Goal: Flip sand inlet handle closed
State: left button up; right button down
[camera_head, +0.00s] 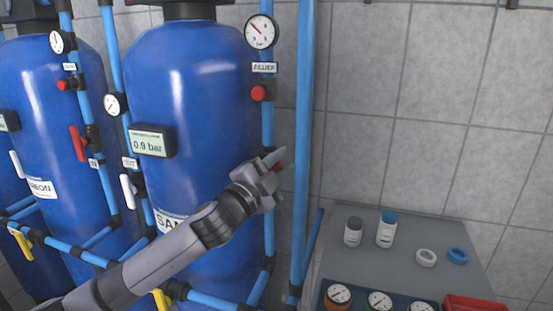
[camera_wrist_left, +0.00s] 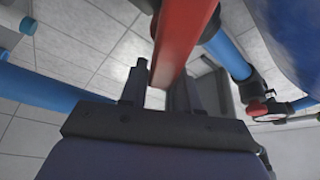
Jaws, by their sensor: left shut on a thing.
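The large blue sand tank (camera_head: 195,85), its label partly covered by my arm, stands at the centre of the head view. A blue pipe (camera_head: 268,130) runs down its right side. My left gripper (camera_head: 275,162) is at this pipe, shut on a red valve handle (camera_head: 279,167) that is mostly hidden there. In the left wrist view the red handle (camera_wrist_left: 184,38) runs from the top edge down between the fingers of my left gripper (camera_wrist_left: 158,95). Any label beside this handle is hidden. My right gripper is not in view.
Another blue pipe (camera_head: 303,120) stands just right of the gripper. A red button (camera_head: 259,93) and a gauge (camera_head: 261,31) sit above it. A grey table (camera_head: 400,235) with bottles and rings is at lower right. The tiled wall above is clear.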

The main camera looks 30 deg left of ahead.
pick_arm(q)
jog(key=m, duration=0.1)
jog(key=f+m+g, duration=0.1)
jog(key=m, duration=0.1)
jog(key=shift+d+f, duration=0.15)
jog(key=shift+d, duration=0.1)
jog(key=shift+d+f+m+g+h, duration=0.15)
jog(key=shift+f+m+g, duration=0.2)
jog(key=shift+m, duration=0.5)
jog(key=shift+a+f+m+g+h, duration=0.2)
jog(key=shift+f+m, duration=0.25)
jog(key=shift+m, duration=0.4)
jog(key=shift+d, duration=0.2)
jog(key=o, duration=1)
jog(key=shift+c, duration=0.2)
jog(key=s+a+b, duration=0.1)
jog(key=s+b, duration=0.1)
jog(key=s, duration=0.5)
